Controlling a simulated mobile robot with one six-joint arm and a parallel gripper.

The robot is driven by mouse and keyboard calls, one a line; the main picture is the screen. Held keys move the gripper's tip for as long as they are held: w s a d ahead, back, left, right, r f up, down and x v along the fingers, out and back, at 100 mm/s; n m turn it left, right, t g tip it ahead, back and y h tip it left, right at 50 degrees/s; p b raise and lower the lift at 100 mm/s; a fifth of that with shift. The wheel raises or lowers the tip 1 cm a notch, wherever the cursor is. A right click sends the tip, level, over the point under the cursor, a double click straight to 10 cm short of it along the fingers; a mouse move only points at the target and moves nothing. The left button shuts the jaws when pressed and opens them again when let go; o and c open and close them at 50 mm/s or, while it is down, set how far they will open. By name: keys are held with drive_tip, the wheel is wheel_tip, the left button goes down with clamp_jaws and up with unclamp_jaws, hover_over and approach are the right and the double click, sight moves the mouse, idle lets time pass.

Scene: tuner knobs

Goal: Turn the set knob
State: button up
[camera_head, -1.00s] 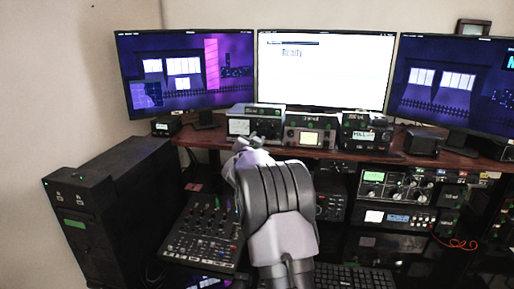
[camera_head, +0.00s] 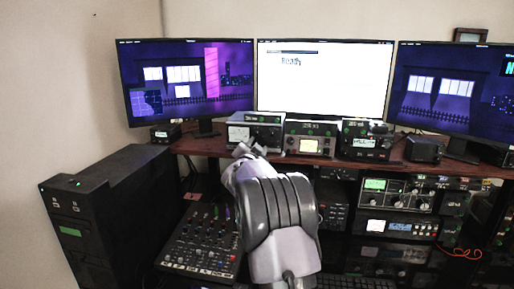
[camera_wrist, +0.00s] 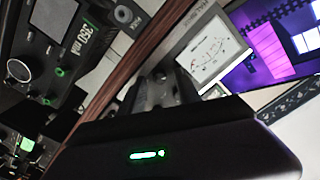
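My gripper (camera_head: 249,150) is at the front of the desk, just below the left grey radio (camera_head: 256,131) with an analog meter. Its tips look parted, with nothing seen between them. In the wrist view the dark gripper fingers (camera_wrist: 158,92) point toward the meter radio (camera_wrist: 212,47). No label reading "set" is legible, so I cannot tell which knob is the set knob. A round knob (camera_wrist: 18,70) shows at the left of the wrist view, on a dark unit with a small screen. The gripper hides part of the meter radio's front.
Monitors (camera_head: 322,85) stand behind. A mixer (camera_head: 200,245) lies lower left, beside a black cabinet (camera_head: 110,200). Rack units (camera_head: 398,228) fill the lower right.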

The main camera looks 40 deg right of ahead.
drive_tip(key=p+v, duration=0.2)
drive_tip(key=v, duration=1.5)
drive_tip(key=shift+a, duration=0.2)
drive_tip(key=shift+s, duration=0.1)
